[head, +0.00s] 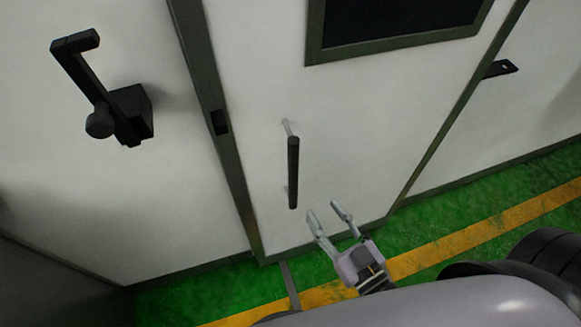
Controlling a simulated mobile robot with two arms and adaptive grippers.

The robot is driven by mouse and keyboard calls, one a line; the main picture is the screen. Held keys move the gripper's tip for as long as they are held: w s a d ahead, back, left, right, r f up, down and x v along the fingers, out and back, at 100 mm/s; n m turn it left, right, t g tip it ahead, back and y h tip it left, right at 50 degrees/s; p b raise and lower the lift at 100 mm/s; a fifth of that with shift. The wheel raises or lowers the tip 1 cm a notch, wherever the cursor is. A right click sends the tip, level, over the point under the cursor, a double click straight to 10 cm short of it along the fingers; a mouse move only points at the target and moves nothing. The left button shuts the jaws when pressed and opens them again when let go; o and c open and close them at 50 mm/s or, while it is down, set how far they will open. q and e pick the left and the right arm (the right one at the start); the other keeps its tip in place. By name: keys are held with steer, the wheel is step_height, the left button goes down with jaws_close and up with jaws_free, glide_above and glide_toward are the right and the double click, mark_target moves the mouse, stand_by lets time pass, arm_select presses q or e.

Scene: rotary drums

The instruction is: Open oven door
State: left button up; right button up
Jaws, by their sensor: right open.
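The oven door (250,100) is a white panel in a dark green-grey frame, with a dark window (395,18) at its top. It looks shut. A black vertical bar handle (293,172) stands off the door on two light mounts. My right gripper (328,211) is below and to the right of the handle, with its two fingers apart and nothing between them. It is not touching the handle. My left gripper is not in view.
A black lever latch (100,90) is on the white panel to the left. A small dark fitting (500,68) is on the panel at right. The green floor (190,289) with a yellow stripe (480,234) is clear in front of the door.

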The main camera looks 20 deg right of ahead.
mark_target(296, 175)
steer(key=p+x, duration=0.2)
steer(key=x, duration=1.2)
steer(key=shift+s+a, duration=0.1)
steer(key=shift+a, duration=0.1)
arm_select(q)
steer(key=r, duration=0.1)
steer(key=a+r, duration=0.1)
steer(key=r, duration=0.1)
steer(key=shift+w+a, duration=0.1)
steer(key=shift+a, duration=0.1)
arm_select(e)
steer(key=shift+f, duration=0.1)
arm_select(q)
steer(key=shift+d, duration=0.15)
arm_select(e)
jaws_close()
